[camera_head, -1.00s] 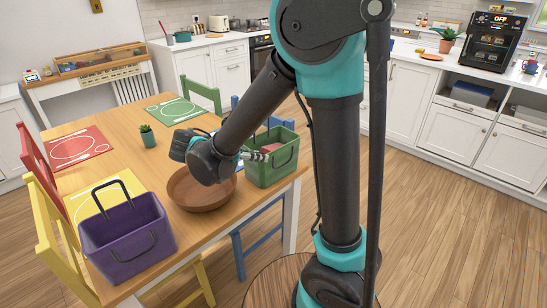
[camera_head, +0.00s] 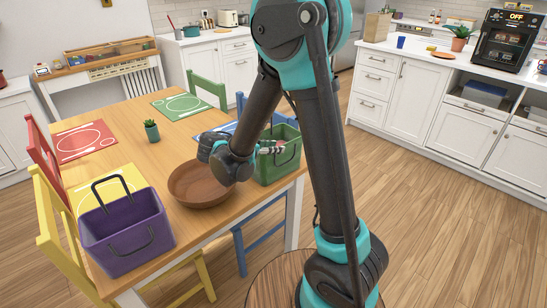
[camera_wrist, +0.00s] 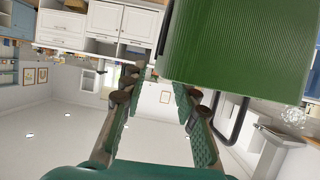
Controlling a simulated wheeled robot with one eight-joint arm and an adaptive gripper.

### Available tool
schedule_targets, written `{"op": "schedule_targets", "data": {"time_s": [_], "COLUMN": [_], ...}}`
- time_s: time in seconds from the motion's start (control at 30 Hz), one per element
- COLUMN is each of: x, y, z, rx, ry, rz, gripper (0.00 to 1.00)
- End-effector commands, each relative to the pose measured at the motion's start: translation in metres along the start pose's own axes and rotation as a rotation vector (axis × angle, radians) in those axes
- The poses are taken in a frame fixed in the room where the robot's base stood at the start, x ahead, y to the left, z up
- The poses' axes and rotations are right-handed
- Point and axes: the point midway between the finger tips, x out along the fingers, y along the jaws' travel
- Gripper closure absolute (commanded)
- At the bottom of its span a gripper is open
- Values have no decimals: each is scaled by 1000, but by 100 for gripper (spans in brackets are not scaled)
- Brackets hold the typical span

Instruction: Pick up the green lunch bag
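The green lunch bag (camera_head: 279,168) stands upright on the table's right end. It is open-topped, with a dark handle. My gripper (camera_head: 279,148) is at its upper edge, and my wrist is to the left of the bag, above a brown bowl. In the wrist view my gripper (camera_wrist: 157,95) has its two fingers spread apart with nothing held between them. The bag's ribbed green wall (camera_wrist: 235,50) fills the upper right there, and part of its dark handle shows beside it. The picture is upside down. I cannot tell whether a finger touches the bag.
The wooden bowl (camera_head: 190,185) sits beside the green bag. A purple bag (camera_head: 125,235) stands on the near-left table corner. A small potted plant (camera_head: 152,131) and placemats lie farther back. Chairs ring the table (camera_head: 125,155). The floor to the right is clear.

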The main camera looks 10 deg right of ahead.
Motion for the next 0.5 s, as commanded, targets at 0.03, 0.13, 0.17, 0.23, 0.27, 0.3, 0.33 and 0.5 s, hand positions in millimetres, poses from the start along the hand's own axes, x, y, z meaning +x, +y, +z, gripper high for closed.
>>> {"op": "schedule_targets", "data": {"time_s": [0.03, 0.13, 0.17, 0.23, 0.27, 0.3, 0.33, 0.5], "x": [3, 8, 10, 18, 22, 29, 33, 53], "y": [0, 0, 0, 1, 1, 1, 1, 0], "z": [0, 0, 0, 0, 1, 1, 1, 1], "rx": [0, 0, 0, 0, 0, 0, 0, 0], "ry": [0, 0, 0, 0, 0, 0, 0, 0], "rz": [0, 0, 1, 2, 2, 3, 3, 1], "gripper": [70, 70, 70, 70, 70, 70, 70, 70]}}
